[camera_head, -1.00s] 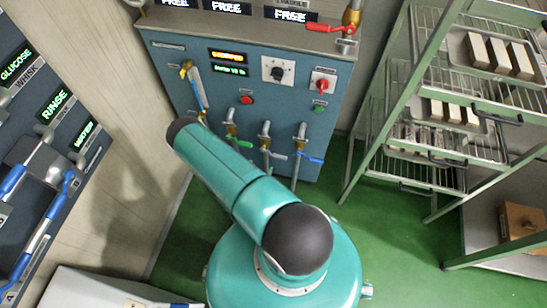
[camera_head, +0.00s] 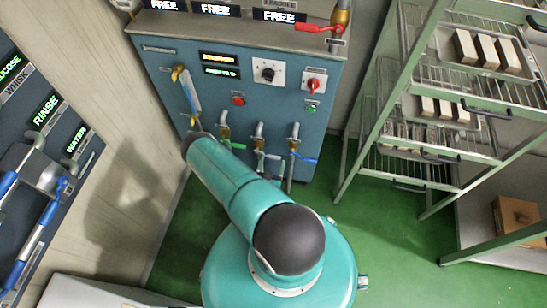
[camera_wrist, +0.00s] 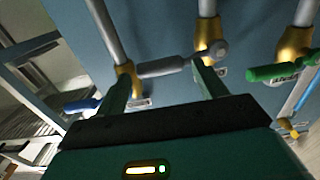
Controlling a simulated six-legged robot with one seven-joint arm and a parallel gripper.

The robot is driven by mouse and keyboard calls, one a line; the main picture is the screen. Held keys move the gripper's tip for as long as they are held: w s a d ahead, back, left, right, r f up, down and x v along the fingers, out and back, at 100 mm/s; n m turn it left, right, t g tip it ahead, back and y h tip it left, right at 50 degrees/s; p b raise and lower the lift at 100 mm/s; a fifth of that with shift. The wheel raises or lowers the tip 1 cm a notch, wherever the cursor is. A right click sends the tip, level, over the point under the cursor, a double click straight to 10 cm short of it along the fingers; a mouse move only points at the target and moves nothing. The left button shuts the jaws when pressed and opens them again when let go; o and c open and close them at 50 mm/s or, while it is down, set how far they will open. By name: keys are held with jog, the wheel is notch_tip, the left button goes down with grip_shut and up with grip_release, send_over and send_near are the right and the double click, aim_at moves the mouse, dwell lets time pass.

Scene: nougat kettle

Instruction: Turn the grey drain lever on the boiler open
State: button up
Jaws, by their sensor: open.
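The blue boiler (camera_head: 165,52) has a row of brass valves low on its front. The grey drain lever (camera_head: 273,155) is on the middle valve, between a green lever (camera_head: 237,145) and a blue lever (camera_head: 304,158). In the wrist view the grey lever (camera_wrist: 163,67) lies sideways just ahead of my open gripper (camera_wrist: 161,72), spanning most of the gap between the fingertips. Its valve end is by the right finger. I cannot tell whether a finger touches it.
The wrist view shows the blue lever (camera_wrist: 82,105) by the left finger and the green lever (camera_wrist: 281,71) to the right. A rack with trays (camera_head: 435,140) stands right of the boiler. Green floor (camera_head: 395,235) is clear between. A lever panel (camera_head: 35,190) is at left.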

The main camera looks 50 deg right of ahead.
aim_at(274, 157)
jog(key=shift+x, duration=1.75)
jog(key=shift+c, duration=0.4)
jog(key=c, duration=1.3)
